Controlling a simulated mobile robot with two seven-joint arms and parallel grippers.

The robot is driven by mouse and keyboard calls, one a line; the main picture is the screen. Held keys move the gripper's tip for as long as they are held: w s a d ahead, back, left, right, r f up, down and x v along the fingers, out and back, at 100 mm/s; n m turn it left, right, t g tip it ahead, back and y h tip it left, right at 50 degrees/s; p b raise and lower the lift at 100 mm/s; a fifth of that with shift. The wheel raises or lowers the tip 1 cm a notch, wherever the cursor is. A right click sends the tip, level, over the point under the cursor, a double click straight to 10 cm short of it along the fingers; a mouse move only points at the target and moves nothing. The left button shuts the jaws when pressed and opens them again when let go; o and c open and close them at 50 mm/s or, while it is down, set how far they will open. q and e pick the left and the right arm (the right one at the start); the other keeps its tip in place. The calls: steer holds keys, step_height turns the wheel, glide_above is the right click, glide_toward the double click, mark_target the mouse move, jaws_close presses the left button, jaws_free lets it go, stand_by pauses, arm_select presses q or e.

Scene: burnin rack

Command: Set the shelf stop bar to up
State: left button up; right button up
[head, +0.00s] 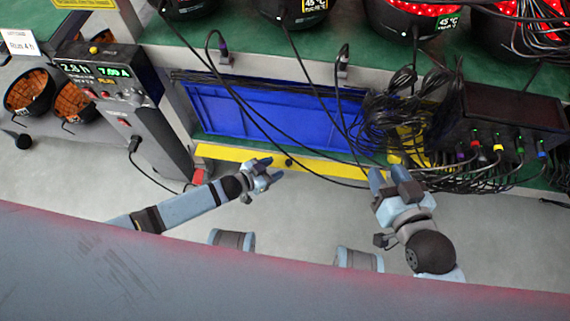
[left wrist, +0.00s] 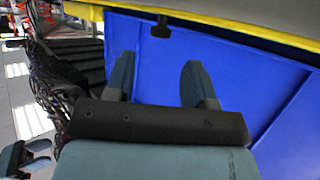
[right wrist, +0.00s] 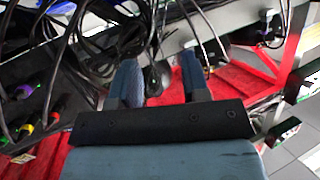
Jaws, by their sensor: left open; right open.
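The shelf stop bar, a long yellow bar (head: 235,154), runs along the front edge of the shelf, low in front of the blue bin (head: 265,115). A small black knob (head: 289,162) sits near its middle. The yellow edge (left wrist: 262,32) and black knob (left wrist: 160,27) also show in the left wrist view. My left gripper (head: 270,172) is open and empty, just left of the knob in the head view. My right gripper (head: 386,180) is open near the bar's right end. In the right wrist view, its empty fingers (right wrist: 162,85) point towards cables.
Black cables (head: 415,100) hang in front of the bin and bunch at the right. A black box with coloured plugs (head: 510,125) stands right of them. A power supply (head: 125,100) stands at the left.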

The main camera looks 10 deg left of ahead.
mark_target(289, 161)
arm_select(q)
steer(key=b+x, duration=0.1)
steer(key=x, duration=0.3)
steer(key=shift+w+d+f, duration=0.1)
steer(key=shift+w+f, duration=0.05)
steer(key=shift+w+d+f, duration=0.1)
steer(key=shift+w+d, duration=0.25)
arm_select(e)
steer(key=shift+w+a+r+t+y, duration=0.15)
steer(key=shift+a+r+t+y, duration=0.15)
steer(key=shift+r, duration=0.25)
steer(key=shift+w+a+r+t+y, duration=0.15)
steer(key=shift+a+r+t, duration=0.15)
steer(key=shift+r, duration=0.3)
steer(key=shift+w+a+r+t+y, duration=0.1)
steer(key=shift+a+r+t+y, duration=0.15)
steer(key=shift+r, duration=0.3)
arm_select(q)
steer(key=c, duration=0.9)
